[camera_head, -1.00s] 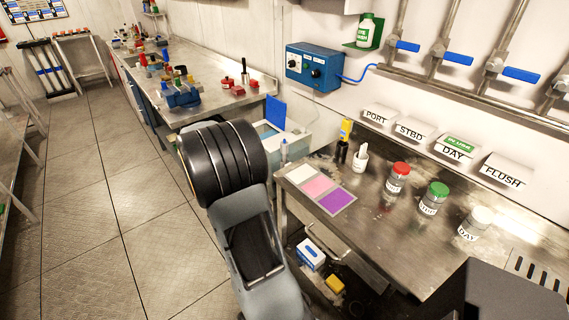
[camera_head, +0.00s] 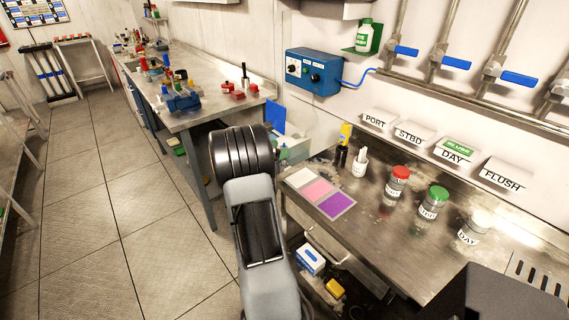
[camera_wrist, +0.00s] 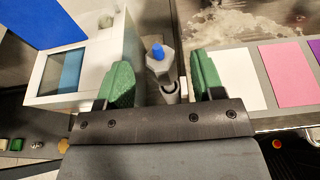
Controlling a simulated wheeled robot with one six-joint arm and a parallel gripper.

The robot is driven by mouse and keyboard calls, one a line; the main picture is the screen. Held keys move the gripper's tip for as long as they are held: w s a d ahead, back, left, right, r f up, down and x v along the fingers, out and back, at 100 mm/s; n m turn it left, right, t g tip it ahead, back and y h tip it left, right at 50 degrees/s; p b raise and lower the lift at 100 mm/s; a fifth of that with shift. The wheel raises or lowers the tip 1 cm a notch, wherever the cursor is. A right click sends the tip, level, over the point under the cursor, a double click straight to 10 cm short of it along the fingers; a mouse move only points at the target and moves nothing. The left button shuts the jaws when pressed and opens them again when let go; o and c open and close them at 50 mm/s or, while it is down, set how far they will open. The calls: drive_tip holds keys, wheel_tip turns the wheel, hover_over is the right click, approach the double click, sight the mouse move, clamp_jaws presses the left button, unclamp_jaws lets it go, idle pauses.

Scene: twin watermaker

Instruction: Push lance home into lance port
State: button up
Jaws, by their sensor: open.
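In the wrist view, a grey faceted upright piece with a blue tip, probably the lance (camera_wrist: 160,68), stands between my fingers beside the white tank (camera_wrist: 125,50). A grey ring or holder (camera_wrist: 171,90) shows just below it; I cannot tell whether this is the lance port or how deep the lance sits. My gripper (camera_wrist: 162,74) is open, with one green-padded finger on each side of the lance and visible gaps to both. In the head view, my arm hides the gripper and the lance.
The tank's blue lid (camera_head: 275,114) stands up behind my arm. The floor at left is clear.

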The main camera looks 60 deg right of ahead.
drive_tip(key=x, duration=0.4)
drive_tip(key=shift+s+d+f+p, duration=0.15)
drive_tip(key=shift+d+f+p, duration=0.05)
drive_tip(key=shift+d+p, duration=0.1)
clamp_jaws()
idle(0.3)
